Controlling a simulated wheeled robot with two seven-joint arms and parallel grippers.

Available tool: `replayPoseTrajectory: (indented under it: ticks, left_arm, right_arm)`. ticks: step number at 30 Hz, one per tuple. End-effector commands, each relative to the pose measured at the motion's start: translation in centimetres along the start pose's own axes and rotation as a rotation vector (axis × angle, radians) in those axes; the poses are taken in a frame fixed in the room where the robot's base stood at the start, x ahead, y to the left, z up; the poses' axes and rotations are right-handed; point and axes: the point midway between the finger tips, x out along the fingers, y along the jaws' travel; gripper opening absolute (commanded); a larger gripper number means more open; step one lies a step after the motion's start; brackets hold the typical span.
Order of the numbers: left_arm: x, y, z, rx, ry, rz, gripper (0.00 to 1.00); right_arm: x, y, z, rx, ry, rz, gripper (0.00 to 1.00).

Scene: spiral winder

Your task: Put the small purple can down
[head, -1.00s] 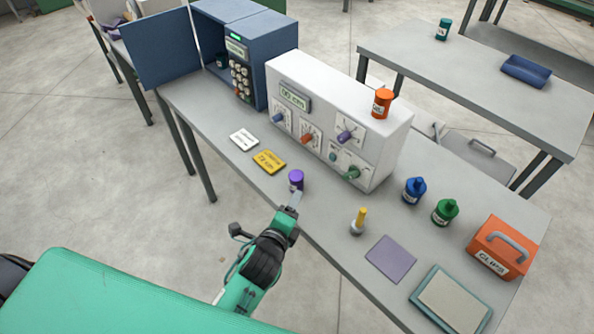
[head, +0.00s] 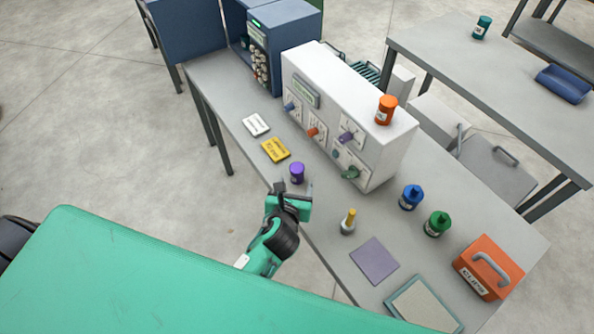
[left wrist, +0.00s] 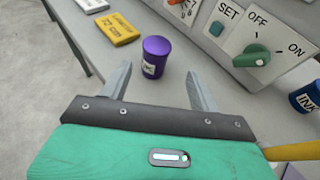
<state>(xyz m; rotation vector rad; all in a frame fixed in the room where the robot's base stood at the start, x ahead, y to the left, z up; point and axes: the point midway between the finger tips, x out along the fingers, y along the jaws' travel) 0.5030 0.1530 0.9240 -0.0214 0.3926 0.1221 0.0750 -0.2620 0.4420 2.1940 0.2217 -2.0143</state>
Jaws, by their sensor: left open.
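The small purple can (head: 297,172) stands upright on the grey table, near its front edge and in front of the white control box. It also shows in the left wrist view (left wrist: 156,57), with a white label, just beyond and between the two fingertips. My left gripper (left wrist: 158,80) is open and empty, with a finger on each side of the gap. In the head view my left gripper (head: 291,192) is at the table's front edge, close to the can. My right gripper is not in view.
A yellow card (head: 275,149) and a white card (head: 256,124) lie left of the can. The white control box (head: 345,110) stands behind it, with an orange can (head: 386,109) on top. A yellow-handled tool (head: 348,222), blue bottle (head: 411,197) and green bottle (head: 437,224) stand to the right.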

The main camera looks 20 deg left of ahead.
Motion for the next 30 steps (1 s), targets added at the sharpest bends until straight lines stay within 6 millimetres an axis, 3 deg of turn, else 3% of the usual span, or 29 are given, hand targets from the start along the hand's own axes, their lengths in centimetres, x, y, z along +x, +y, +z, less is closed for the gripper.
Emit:
replayPoseTrajectory:
  ticks: [3, 11, 21, 30]
  left_arm:
    - [1.7, -0.1, 0.1, -0.002, 0.000, 0.000, 0.62]
    - [3.4, 0.1, 0.3, -0.003, 0.000, 0.000, 0.62]
    - [7.4, 0.7, 0.4, -0.004, 0.001, -0.001, 0.62]
    - [7.9, 0.7, 0.3, -0.003, 0.000, -0.002, 0.62]
  right_arm:
    - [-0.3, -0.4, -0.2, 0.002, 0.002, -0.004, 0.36]
    - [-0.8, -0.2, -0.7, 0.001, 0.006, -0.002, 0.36]
    - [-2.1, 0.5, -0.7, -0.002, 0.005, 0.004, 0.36]
    - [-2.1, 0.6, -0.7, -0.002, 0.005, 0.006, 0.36]
